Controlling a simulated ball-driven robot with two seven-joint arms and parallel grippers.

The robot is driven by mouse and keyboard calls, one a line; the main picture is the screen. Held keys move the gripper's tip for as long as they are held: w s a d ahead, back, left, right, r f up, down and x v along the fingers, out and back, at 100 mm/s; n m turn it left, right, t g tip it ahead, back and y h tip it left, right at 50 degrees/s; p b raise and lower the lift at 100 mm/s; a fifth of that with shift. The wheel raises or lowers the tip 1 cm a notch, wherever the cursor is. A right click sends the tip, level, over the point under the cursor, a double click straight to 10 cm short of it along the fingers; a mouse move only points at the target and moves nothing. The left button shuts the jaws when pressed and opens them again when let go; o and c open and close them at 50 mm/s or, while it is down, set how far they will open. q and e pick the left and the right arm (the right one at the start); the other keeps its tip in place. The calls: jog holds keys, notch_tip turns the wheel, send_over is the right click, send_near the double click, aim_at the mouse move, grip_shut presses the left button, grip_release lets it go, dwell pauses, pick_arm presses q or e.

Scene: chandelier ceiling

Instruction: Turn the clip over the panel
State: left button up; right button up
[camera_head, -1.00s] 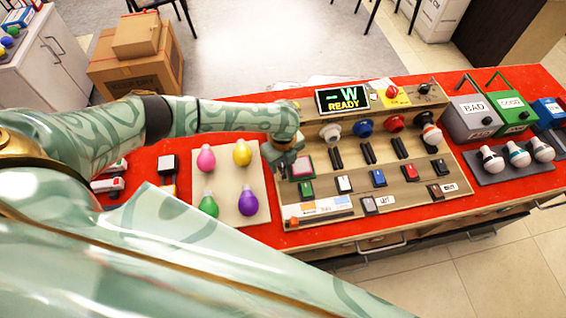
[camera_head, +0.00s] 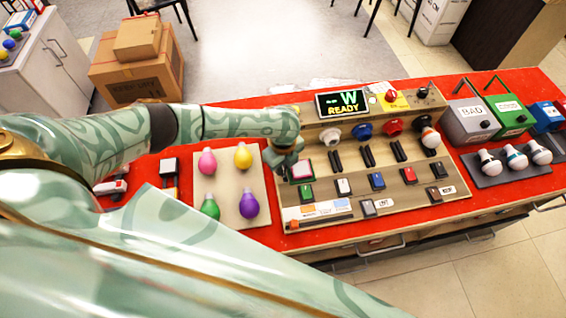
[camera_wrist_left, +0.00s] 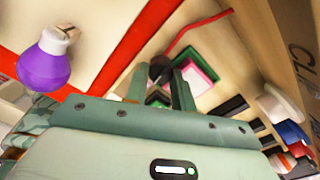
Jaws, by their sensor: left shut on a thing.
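The sloped panel (camera_head: 410,188) lies on the red table, with a pink button (camera_head: 302,168) near its left side. My left gripper (camera_head: 281,165) is at the panel's left edge, beside that button. In the left wrist view its fingers (camera_wrist_left: 170,85) are closed at a dark round piece (camera_wrist_left: 160,66) at the near end of a thin red bar. I take this bar to be the clip (camera_wrist_left: 192,33); it runs toward the back of the panel. The arm hides the clip in the head view. My right gripper is not in view.
A board with several coloured bulbs (camera_head: 248,203) lies just left of the gripper. The panel carries knobs, switches and a display (camera_head: 342,103) reading "READY".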

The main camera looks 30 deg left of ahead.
pick_arm(q)
jog(key=n+p, duration=0.2)
jog(key=n, duration=0.1)
jog(key=shift+r+p, duration=0.15)
jog(key=shift+p, duration=0.25)
jog(key=n+p, duration=0.2)
jog(key=n, duration=0.3)
jog(key=shift+w, duration=0.1)
jog(key=n+p, duration=0.2)
jog(key=n, duration=0.2)
jog(key=shift+w, duration=0.1)
jog(key=shift+w+a+n+p, duration=0.1)
jog(key=shift+n+p, duration=0.45)
jog(key=shift+n, duration=1.55)
jog(key=o, duration=1)
jog(key=shift+n, duration=0.3)
